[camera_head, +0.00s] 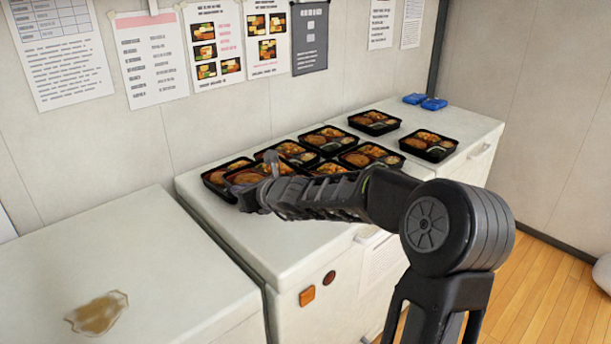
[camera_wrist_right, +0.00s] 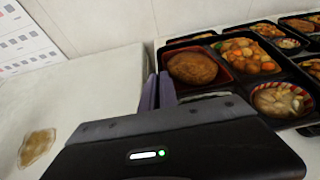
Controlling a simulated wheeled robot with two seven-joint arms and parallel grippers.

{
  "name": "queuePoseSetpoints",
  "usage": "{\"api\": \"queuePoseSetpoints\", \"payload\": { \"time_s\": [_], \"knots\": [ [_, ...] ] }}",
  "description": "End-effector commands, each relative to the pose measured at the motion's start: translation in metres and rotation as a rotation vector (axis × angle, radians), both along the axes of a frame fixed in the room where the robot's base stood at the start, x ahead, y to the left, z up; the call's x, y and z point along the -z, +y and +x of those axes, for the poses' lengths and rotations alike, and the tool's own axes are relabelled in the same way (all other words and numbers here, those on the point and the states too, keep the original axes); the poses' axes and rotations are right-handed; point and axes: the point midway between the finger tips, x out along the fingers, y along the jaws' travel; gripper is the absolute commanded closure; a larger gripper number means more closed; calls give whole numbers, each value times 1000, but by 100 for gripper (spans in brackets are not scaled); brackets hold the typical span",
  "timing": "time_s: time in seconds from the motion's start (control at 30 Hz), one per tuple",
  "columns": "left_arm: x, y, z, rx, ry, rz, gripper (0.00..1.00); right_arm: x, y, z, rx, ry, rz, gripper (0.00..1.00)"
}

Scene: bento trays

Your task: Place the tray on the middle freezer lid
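The middle freezer lid (camera_head: 262,238) is white and carries several black bento trays in close rows towards its back and right. My right gripper (camera_head: 268,168) reaches in from the right over this lid, at the left end of the trays. One food-filled tray (camera_wrist_right: 222,72) lies right by its fingers; it also shows in the head view (camera_head: 246,178), overlapping the tray behind it (camera_head: 214,176). In the wrist view the fingers (camera_wrist_right: 159,92) are close together at the tray's left rim and appear shut on it. The tray's near side is hidden by the gripper body. My left gripper is out of view.
The left freezer lid (camera_head: 165,255) is bare except for a brown stain (camera_head: 97,313). The middle lid's front left area is clear. A wall with posted sheets stands behind.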

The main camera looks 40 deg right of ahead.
Motion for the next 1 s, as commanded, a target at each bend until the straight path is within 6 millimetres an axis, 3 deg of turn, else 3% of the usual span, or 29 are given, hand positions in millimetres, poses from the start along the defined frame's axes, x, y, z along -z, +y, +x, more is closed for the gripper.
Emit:
{"api": "queuePoseSetpoints", "payload": {
  "time_s": [0.13, 0.4, 0.8, 1.0],
  "knots": [
    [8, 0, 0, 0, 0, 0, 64, 10, 0, 0, -1, -1, -1, 100],
    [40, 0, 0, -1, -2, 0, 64, 58, 0, 0, -1, -1, 1, 100],
    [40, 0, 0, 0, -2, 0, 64, 63, 0, 0, -1, -2, -1, 100],
    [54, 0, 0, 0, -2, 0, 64, 89, 0, 0, -2, -1, 1, 100]
  ]
}}
